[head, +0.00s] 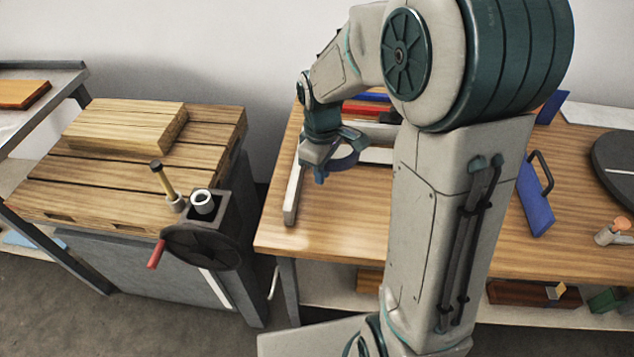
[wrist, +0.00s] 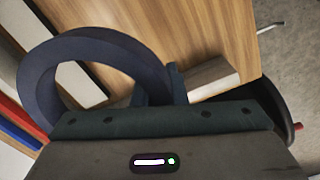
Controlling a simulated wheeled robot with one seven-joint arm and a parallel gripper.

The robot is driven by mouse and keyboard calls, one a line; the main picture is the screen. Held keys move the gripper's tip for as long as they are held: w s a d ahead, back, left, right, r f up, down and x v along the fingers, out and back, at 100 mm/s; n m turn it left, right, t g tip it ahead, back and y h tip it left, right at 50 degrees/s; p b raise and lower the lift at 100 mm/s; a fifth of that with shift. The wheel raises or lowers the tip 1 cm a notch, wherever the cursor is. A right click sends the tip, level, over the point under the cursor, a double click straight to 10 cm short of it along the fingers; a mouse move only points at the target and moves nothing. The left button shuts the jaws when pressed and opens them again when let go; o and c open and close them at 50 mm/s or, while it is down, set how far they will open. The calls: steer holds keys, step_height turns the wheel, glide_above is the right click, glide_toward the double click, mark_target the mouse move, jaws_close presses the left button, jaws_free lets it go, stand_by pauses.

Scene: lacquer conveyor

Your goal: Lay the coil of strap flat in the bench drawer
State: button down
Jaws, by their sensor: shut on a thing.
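The coil of strap, a dark blue ring (head: 345,164), is held in my gripper (head: 322,168) above the wooden bench (head: 410,215). In the wrist view the coil (wrist: 34,85) sticks out to the left, and my gripper (wrist: 160,88) is shut on its right-hand side. The coil is clear of the bench top in the head view, partly hidden by the gripper. I cannot make out an open bench drawer. A thin metal handle (head: 273,283) shows by the bench's left leg, but I cannot tell what it belongs to.
A blue handled tool (head: 536,195) and a dark disc (head: 615,165) are to the right. A crank wheel (head: 203,247) sits left of the bench, beside a pallet stack (head: 125,180).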

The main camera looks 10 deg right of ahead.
steer(key=shift+w+a+f, duration=0.25)
steer(key=shift+a+f, duration=0.2)
steer(key=shift+a, duration=0.2)
step_height(320, 180, down, 4)
steer(key=shift+r, duration=0.1)
steer(key=shift+f+b, duration=0.55)
steer(key=shift+f, duration=0.15)
steer(key=c, duration=1.5)
jaws_free()
steer(key=shift+r, duration=0.15)
